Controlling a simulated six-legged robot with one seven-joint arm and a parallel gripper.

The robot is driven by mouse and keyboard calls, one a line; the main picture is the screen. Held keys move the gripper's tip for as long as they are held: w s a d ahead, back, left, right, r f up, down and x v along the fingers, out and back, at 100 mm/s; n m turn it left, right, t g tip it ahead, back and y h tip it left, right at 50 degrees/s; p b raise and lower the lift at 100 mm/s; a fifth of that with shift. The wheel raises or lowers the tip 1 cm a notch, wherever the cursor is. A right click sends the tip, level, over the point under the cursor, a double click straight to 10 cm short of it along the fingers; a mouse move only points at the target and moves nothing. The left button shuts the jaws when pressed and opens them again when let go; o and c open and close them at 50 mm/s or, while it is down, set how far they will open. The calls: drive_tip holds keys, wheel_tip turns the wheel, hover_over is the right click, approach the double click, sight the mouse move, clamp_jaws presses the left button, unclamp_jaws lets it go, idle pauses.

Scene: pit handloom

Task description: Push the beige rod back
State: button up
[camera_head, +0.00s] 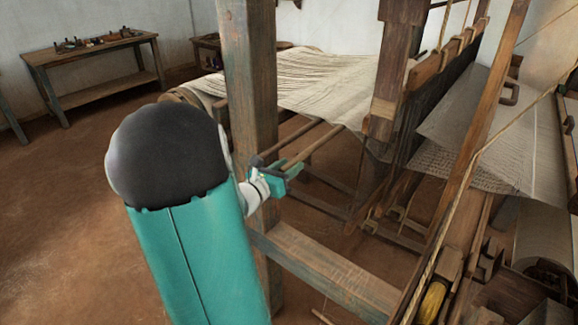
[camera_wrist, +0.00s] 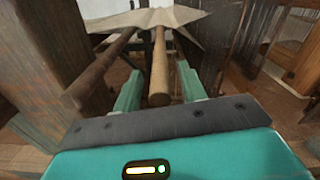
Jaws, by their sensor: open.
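The beige rod (camera_wrist: 159,62) runs away from my gripper in the wrist view, its blunt near end lying between the two teal fingers in the picture. It also shows in the head view (camera_head: 316,146), sticking out from under the cloth toward my gripper. My gripper (camera_head: 284,170) is open, close to the rod's near end and just right of a thick wooden post. In the wrist view my gripper (camera_wrist: 159,92) has a finger on each side of the rod. I cannot tell whether it touches the rod.
A darker rod (camera_wrist: 100,70) runs alongside on the left, near the post (camera_head: 249,80). Pale cloth (camera_head: 310,80) stretches above the rods. A lower loom beam (camera_head: 325,273) crosses below my gripper. A workbench (camera_head: 95,65) stands far left; the floor between is clear.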

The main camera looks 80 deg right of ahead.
drive_tip(key=shift+s+d, duration=0.15)
drive_tip(key=shift+d, duration=0.2)
clamp_jaws()
drive_tip(key=shift+w+d, duration=0.25)
drive_tip(key=shift+w, duration=0.4)
drive_tip(key=shift+w+d, duration=0.25)
drive_tip(key=shift+w, duration=0.4)
drive_tip(key=shift+w+d, duration=0.25)
drive_tip(key=shift+w, duration=0.4)
drive_tip(key=shift+c, duration=0.3)
unclamp_jaws()
drive_tip(key=shift+w+d, duration=0.1)
drive_tip(key=shift+o, duration=0.3)
